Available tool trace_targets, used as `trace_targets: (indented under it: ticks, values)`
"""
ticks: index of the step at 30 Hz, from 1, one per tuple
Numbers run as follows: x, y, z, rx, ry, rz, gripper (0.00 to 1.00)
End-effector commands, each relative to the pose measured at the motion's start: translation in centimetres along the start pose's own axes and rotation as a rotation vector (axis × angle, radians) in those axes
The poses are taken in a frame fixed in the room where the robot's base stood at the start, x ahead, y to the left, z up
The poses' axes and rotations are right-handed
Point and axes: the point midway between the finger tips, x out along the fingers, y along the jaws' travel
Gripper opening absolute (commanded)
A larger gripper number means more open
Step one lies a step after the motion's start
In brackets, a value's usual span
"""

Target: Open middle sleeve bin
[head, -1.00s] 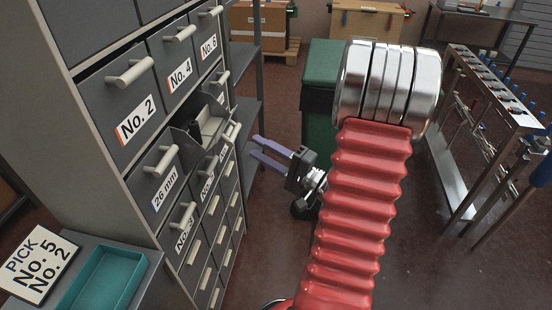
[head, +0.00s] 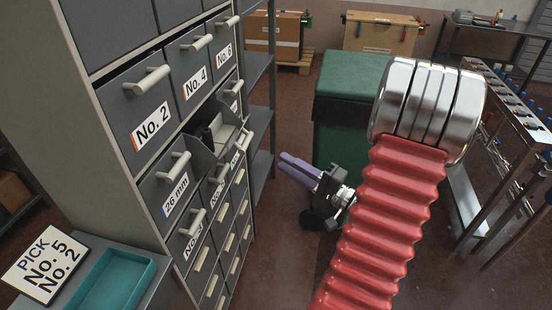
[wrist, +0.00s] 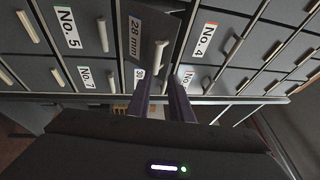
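The bin cabinet (head: 120,200) stands on the left in the head view. The middle sleeve bin (head: 226,135) beside the 26 mm bin (head: 173,190) is pulled part way out, with dark contents inside. In the wrist view its front, labelled 28 mm (wrist: 140,38), stands out before the other bin fronts, with its pale handle (wrist: 160,55). My gripper (head: 285,167) is to the right of this bin, clear of its front. Its two purple fingers are apart with nothing between them; they also show in the wrist view (wrist: 160,88).
The No. 2 (head: 150,125), No. 4 (head: 197,82) and No. 5 (wrist: 68,27) bins are shut. A green container (head: 350,75) stands behind my gripper. A teal tray (head: 110,280) and PICK sign (head: 42,265) lie at the lower left. A metal rack (head: 510,110) stands at right.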

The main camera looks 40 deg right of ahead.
Motion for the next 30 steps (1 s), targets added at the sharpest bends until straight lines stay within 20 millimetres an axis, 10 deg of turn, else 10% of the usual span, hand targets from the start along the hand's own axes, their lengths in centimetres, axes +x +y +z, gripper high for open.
trace_targets:
  ticks: [8, 30]
  values:
    - [0.3, -1.7, -2.0, 0.058, -0.112, 0.059, 0.00]
    - [-0.6, -3.1, -5.2, 0.811, -0.172, 0.435, 0.00]
